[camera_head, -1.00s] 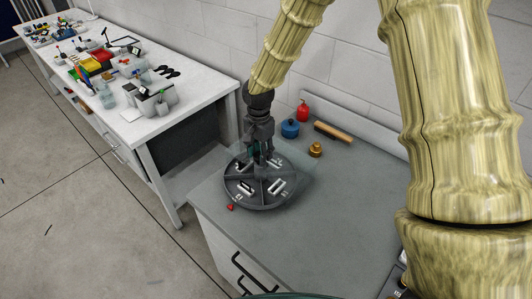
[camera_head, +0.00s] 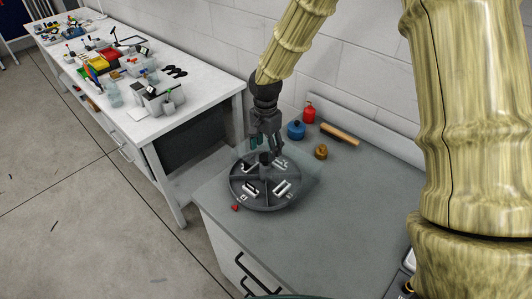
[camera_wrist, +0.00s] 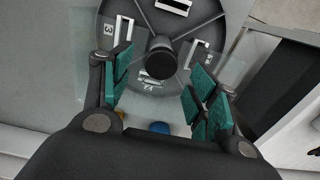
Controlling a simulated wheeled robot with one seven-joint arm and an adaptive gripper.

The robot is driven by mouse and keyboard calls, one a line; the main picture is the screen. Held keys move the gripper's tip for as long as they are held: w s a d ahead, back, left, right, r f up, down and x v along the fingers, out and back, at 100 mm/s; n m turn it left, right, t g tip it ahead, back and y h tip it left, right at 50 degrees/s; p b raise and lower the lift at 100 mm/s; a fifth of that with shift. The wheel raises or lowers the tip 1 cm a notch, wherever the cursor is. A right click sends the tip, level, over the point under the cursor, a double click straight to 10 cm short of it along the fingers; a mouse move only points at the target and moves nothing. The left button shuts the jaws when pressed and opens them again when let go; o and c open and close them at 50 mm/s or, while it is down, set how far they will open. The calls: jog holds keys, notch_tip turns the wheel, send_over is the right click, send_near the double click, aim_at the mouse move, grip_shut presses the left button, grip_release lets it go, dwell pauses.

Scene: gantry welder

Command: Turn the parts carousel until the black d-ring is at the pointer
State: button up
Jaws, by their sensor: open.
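The parts carousel (camera_head: 264,204) is a round dark grey tray with dividing ribs and a raised centre hub (camera_head: 266,158). White or pale parts lie in its compartments. One compartment at the front left holds a part with black on it (camera_head: 250,187); I cannot tell whether it is the black d-ring. A small red marker (camera_head: 235,208), probably the pointer, lies at the carousel's front left edge. My gripper (camera_head: 266,148) is open and empty above the hub. In the wrist view the teal-padded fingers stand apart on either side of the hub (camera_wrist: 161,60).
Behind the carousel on the grey counter (camera_head: 340,215) are a blue pot (camera_head: 296,130), a red bottle (camera_head: 309,113), a brass-coloured item (camera_head: 321,152) and a wooden roller (camera_head: 340,134). A white bench (camera_head: 130,110) with trays stands left.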

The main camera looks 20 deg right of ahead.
notch_tip(320, 180, up, 9)
jog(key=shift+f, duration=0.15)
jog(key=shift+s, duration=0.1)
dwell(0.5)
